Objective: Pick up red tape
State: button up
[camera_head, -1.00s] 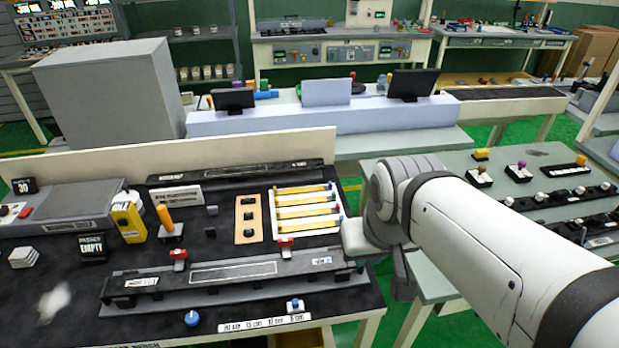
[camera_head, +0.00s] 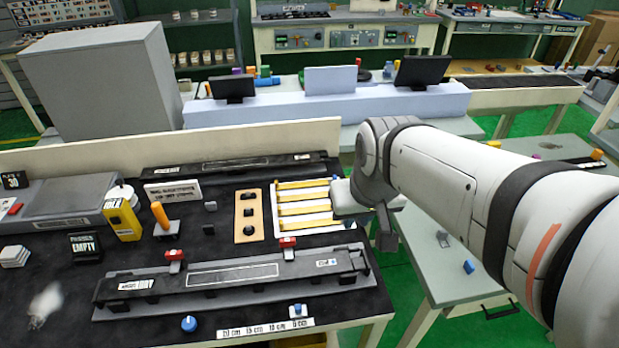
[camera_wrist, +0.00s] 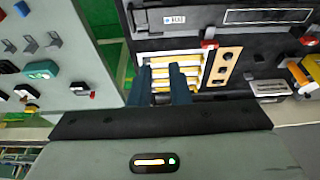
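I cannot make out a roll of red tape in either view. A white tray with yellow strips (camera_head: 303,208) lies behind the rail. My gripper (camera_wrist: 162,84) is open, its two dark fingers apart over the tray in the wrist view. Nothing shows between them except the tray and strips below.
A tan panel with black buttons (camera_head: 249,216) sits left of the tray. An orange-handled tool (camera_head: 162,216) and a yellow box (camera_head: 122,219) stand farther left. A low cream wall (camera_head: 250,140) backs the bench. A grey-green table (camera_head: 440,260) with small parts lies to the right.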

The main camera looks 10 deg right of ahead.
jog(key=shift+t, duration=0.5)
jog(key=shift+w+d+f+b, duration=0.75)
jog(key=shift+w+d+f, duration=0.2)
jog(key=shift+w+f, duration=3.3)
jog(key=shift+w+d+f+b, duration=0.9)
jog(key=shift+w+f, duration=2.75)
jog(key=shift+w, duration=1.15)
jog(key=shift+w+d+f+b, duration=0.65)
jog(key=shift+w+d+f, duration=0.35)
jog(key=shift+w+f, duration=3.25)
jog(key=shift+w+r, duration=0.25)
jog(key=shift+r, duration=0.05)
jog(key=shift+c, duration=0.3)
grip_shut()
